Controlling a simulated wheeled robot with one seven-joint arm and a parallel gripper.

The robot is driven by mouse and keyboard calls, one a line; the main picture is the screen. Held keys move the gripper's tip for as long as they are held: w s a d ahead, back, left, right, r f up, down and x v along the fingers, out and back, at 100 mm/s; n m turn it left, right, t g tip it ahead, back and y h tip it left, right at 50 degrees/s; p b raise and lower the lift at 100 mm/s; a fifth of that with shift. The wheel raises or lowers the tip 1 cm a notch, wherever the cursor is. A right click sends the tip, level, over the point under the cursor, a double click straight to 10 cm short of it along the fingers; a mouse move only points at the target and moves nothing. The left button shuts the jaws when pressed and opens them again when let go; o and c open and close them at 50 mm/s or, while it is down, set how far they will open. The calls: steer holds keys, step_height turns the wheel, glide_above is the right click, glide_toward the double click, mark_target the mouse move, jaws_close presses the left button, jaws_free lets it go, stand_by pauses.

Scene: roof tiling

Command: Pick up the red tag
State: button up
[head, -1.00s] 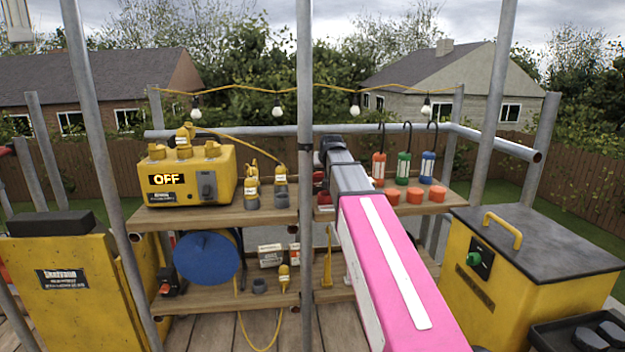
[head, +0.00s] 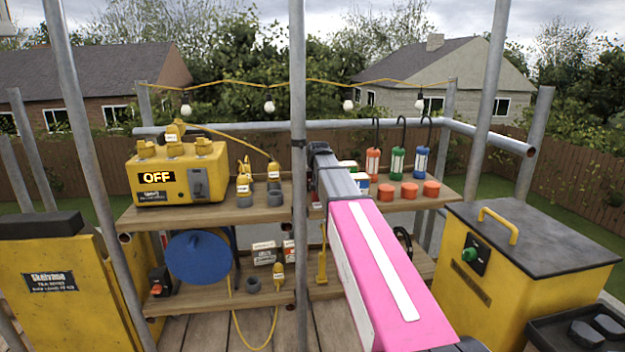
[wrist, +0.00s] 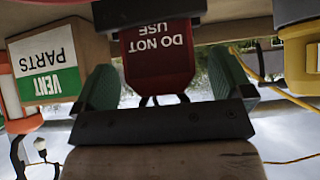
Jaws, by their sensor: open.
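The red tag (wrist: 160,62), lettered "DO NOT USE" and upside down in the wrist view, hangs at the top centre with dark prongs or loops below it. My gripper (wrist: 162,85) is open, with one green-padded finger on each side of the tag. There are gaps between the pads and the tag, and nothing is held. A dark piece covers the tag's top edge. In the head view my gripper (head: 318,150) is over the right part of the upper shelf, and my arm hides the tag there.
A "VENT PARTS" box (wrist: 48,65) stands close beside one finger. A yellow plug (wrist: 300,60) is on the other side. Red, green and blue lamps (head: 397,160) stand right of my arm on the upper shelf (head: 220,215). A scaffold pole (head: 298,250) rises just left of my arm.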

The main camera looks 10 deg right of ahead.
steer(key=c, duration=1.1)
step_height(320, 180, up, 10)
steer(key=shift+r, duration=0.1)
